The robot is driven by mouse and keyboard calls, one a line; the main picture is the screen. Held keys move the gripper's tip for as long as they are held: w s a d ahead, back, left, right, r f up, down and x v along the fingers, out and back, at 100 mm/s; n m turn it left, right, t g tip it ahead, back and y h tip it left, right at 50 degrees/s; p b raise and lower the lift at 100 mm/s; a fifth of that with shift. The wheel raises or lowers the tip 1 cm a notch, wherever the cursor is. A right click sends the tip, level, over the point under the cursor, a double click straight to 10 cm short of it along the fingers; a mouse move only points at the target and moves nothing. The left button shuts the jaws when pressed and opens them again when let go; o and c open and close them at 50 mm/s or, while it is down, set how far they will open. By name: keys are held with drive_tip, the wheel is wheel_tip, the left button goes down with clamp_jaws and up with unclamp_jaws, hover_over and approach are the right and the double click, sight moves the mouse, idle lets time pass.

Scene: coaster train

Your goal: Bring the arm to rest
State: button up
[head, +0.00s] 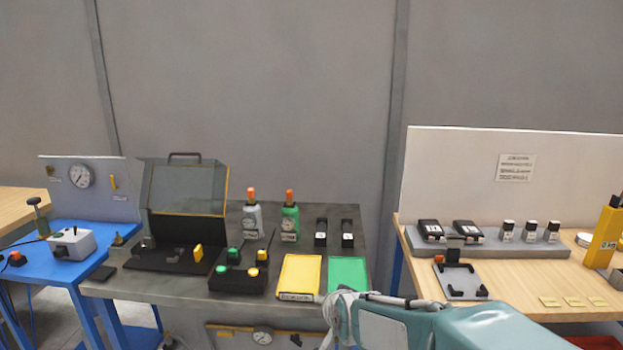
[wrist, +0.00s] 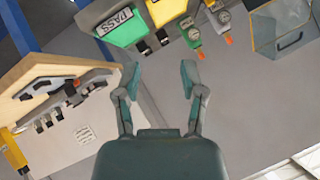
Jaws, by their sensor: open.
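My gripper (wrist: 160,85) shows in the wrist view with its two teal fingers spread apart and nothing between them. In the head view my teal and grey arm lies across the lower right, in front of the grey workbench and the wooden bench. The gripper's fingertips cannot be made out in that view. The wrist view looks tilted, with the benches along its top and left and grey wall beyond the fingers.
The grey bench (head: 120,289) holds an open black case (head: 187,190), green and grey bottles, a yellow tray (head: 299,275) and a green tray (head: 347,273). A wooden bench (head: 520,270) stands right, a blue table (head: 40,265) left. Grey wall stands behind.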

drive_tip(key=s+d+r+n+g+h, duration=0.1)
drive_tip(key=s+d, duration=0.3)
drive_tip(key=s, duration=0.4)
drive_tip(key=s+d+r+n+g, duration=0.1)
drive_tip(key=s+d, duration=0.3)
drive_tip(key=s, duration=0.5)
drive_tip(key=s+d+r+n+g+h, duration=0.1)
drive_tip(key=s+d+n+g, duration=0.1)
drive_tip(key=s, duration=0.7)
drive_tip(key=shift+s+d+r+g+h, duration=0.2)
drive_tip(key=shift+d+r+g+h, duration=0.1)
drive_tip(key=shift+d, duration=0.6)
drive_tip(key=shift+w, duration=0.15)
